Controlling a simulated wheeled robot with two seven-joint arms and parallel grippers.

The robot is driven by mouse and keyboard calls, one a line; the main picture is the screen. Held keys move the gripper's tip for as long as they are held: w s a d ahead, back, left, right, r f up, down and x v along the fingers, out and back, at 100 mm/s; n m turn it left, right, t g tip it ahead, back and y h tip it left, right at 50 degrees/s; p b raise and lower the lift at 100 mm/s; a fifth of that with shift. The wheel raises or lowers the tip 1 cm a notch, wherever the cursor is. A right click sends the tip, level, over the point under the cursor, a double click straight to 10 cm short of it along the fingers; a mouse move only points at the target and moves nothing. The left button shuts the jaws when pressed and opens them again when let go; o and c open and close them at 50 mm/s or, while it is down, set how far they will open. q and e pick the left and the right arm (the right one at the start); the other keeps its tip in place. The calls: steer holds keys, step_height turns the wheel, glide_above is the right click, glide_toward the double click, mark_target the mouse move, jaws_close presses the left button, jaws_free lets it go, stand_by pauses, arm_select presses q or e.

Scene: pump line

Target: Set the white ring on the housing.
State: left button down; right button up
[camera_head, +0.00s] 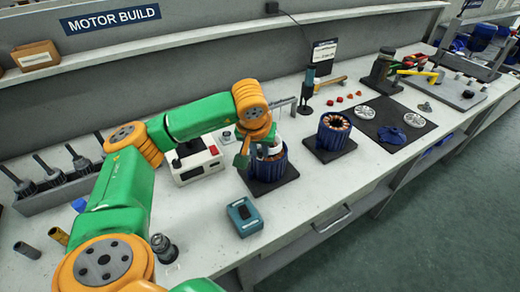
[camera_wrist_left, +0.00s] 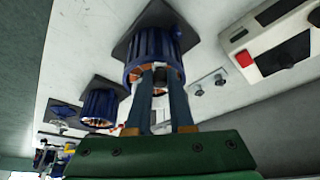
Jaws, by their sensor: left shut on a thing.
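A dark blue finned housing (camera_head: 268,172) stands upright on a black mat, with copper-coloured parts inside its mouth. The same housing (camera_wrist_left: 154,46) is at the top of the left wrist view. My left gripper (camera_head: 262,147) is at the housing's open top. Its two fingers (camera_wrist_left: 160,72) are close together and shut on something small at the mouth. A small whitish patch (camera_head: 275,149) by the fingertips looks like part of the white ring, mostly hidden by the gripper. I cannot tell whether it touches the housing. My right gripper is not in view.
A second blue housing (camera_head: 332,136) with copper windings stands to the right. A white device (camera_head: 198,165) stands left of the first housing, and a teal box (camera_head: 245,217) is in front. A dark mat (camera_head: 375,138) holds silver discs. Bench space beside the teal box is clear.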

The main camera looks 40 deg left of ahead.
arm_select(q)
steer(key=shift+f+b, duration=0.35)
stand_by(0.4)
steer(key=shift+c, duration=2.4)
jaws_free()
steer(key=shift+r, duration=0.1)
step_height(320, 180, up, 5)
steer(key=p, duration=0.4)
steer(key=shift+p, duration=0.3)
